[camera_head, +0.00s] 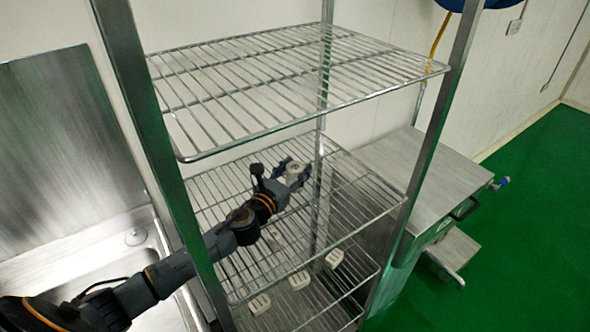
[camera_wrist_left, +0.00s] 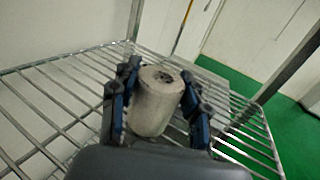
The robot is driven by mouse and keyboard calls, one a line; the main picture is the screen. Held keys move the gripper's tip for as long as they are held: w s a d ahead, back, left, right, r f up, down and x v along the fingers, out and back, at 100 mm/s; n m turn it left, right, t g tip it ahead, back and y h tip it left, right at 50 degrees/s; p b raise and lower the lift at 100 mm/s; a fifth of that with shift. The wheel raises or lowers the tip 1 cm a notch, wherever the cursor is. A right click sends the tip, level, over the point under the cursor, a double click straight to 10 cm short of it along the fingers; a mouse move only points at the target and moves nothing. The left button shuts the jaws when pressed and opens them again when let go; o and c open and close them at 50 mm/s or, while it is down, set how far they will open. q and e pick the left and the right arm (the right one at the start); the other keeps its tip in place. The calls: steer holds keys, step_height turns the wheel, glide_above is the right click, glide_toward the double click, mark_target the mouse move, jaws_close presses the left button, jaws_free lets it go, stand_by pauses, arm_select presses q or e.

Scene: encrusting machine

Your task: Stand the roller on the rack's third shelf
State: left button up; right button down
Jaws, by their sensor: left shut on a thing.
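The roller (camera_wrist_left: 155,104) is a short, pale grey cylinder with a dark hole in its end. My left gripper (camera_wrist_left: 158,80) is shut on it, with a blue-padded finger on each side. In the head view the left gripper (camera_head: 292,170) is inside the metal rack, below the upper wire shelf (camera_head: 290,75) and over the wire shelf beneath it (camera_head: 350,205). The roller (camera_head: 293,179) shows there as a small pale shape between the fingers. I cannot tell whether it touches the wires. My right gripper is not in view.
Rack posts (camera_head: 160,150) stand near my left arm. Several small white blocks (camera_head: 259,303) sit lower in the rack. A steel sink (camera_head: 70,280) is at left. A steel cabinet (camera_head: 425,180) stands right of the rack. The wires around the roller look clear.

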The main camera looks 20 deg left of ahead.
arm_select(q)
steer(key=shift+f, duration=0.2)
steer(key=o, duration=1.2)
steer(key=shift+r, duration=0.1)
steer(key=shift+o, duration=0.2)
steer(key=shift+r, duration=0.25)
steer(key=s+b, duration=0.1)
steer(key=s, duration=0.6)
steer(key=s+a+b, duration=0.1)
steer(key=s, duration=0.2)
steer(key=shift+s+f+b, duration=0.25)
steer(key=shift+s+b, duration=0.05)
steer(key=shift+s+r, duration=0.15)
steer(key=shift+s, duration=0.55)
